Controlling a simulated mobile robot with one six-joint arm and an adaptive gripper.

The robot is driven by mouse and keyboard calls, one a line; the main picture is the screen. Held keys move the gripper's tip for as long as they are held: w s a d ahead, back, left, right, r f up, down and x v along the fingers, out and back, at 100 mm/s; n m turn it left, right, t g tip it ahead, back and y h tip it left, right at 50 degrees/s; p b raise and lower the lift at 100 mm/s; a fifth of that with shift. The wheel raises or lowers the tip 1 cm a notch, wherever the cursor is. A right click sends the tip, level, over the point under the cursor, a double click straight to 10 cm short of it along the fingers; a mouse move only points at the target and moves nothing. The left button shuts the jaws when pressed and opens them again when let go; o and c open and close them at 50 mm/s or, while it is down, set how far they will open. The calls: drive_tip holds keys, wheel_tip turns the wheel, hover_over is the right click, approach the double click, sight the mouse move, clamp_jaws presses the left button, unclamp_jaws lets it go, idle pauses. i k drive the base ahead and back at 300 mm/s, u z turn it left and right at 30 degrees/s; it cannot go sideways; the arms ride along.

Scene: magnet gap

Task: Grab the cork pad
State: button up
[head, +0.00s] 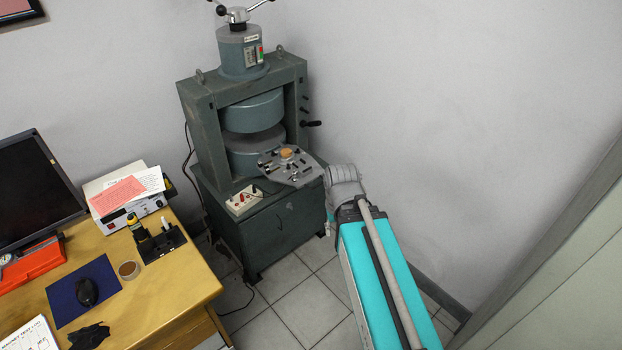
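A small tan, cork-coloured piece (286,153) sits on a grey plate (302,178) in front of the magnet's gap; it looks like the cork pad. Several small dark and metal items lie around it on the plate. A round tan disc or ring (128,270) lies on the wooden desk at left; I cannot tell if it is cork. My arm reaches up from the lower right, and its grey joint is just right of the plate. My gripper cannot be made out, so its opening and hold do not show.
The green-grey magnet (247,120) stands against the wall on a dark cabinet (285,222), with a handle jutting right. The desk (178,290) holds a monitor (35,188), mouse (87,291) and black holder (162,243). Tiled floor (309,305) is open between desk and arm.

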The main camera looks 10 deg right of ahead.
sight(285, 153)
drive_tip(key=k, duration=1.35)
drive_tip(key=u, duration=0.45)
drive_tip(key=i, duration=0.75)
drive_tip(key=u, duration=0.55)
drive_tip(key=i, duration=1)
drive_tip(key=z, duration=0.65)
